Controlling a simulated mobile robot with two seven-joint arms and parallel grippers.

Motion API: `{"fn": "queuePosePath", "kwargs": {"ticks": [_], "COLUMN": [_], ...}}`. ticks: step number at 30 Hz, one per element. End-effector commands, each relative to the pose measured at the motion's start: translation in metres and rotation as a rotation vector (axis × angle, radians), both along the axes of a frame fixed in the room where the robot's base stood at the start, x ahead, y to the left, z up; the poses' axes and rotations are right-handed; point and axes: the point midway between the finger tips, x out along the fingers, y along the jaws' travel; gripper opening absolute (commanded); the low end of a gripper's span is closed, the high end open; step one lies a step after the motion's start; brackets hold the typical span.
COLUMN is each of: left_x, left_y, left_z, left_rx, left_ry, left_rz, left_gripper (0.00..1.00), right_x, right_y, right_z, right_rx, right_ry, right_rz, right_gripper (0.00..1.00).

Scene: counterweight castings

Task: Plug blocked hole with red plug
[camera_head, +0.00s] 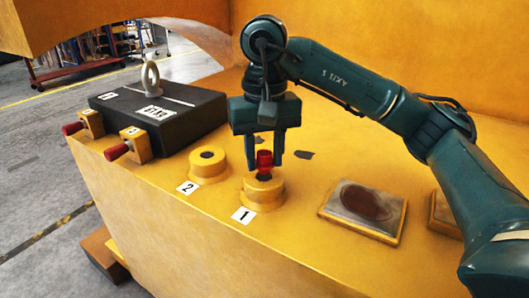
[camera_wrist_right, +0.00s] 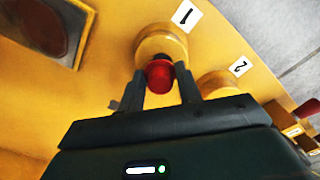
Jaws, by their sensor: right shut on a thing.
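My right gripper (camera_head: 265,155) points down and is shut on the red plug (camera_head: 264,161). In the right wrist view, the red plug (camera_wrist_right: 159,76) sits between my two fingertips (camera_wrist_right: 160,84). The plug is over the round yellow boss by label 1 (camera_head: 263,193), its lower end overlapping the dark hole in the top. I cannot tell whether the plug's tip is inside that hole. A second yellow boss (camera_head: 208,167) by label 2 stands to the left, with an uncovered dark hole. My left gripper is in neither view.
A dark block (camera_head: 160,118) with a ring on top lies at the left, with two red-handled clamps (camera_head: 118,152) at its front. A plate with a brown patch (camera_head: 362,211) lies to the right. A yellow wall rises behind; the surface's front edge drops off.

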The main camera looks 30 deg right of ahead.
Motion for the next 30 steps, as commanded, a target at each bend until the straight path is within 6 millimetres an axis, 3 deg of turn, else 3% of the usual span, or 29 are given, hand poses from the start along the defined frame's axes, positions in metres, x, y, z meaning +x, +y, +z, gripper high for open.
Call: {"fn": "queuePosePath", "kwargs": {"ticks": [22,30], "left_x": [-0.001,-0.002], "left_y": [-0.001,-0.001], "left_z": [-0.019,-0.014], "left_rx": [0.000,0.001], "left_ry": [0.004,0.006], "left_rz": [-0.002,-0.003], "left_gripper": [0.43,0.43], "right_x": [0.000,0.000], "right_y": [0.000,0.000], "right_z": [-0.023,-0.017], "right_rx": [0.000,0.000], "right_ry": [0.000,0.001], "right_rz": [0.000,0.000], "right_gripper": [0.13,0.13]}}
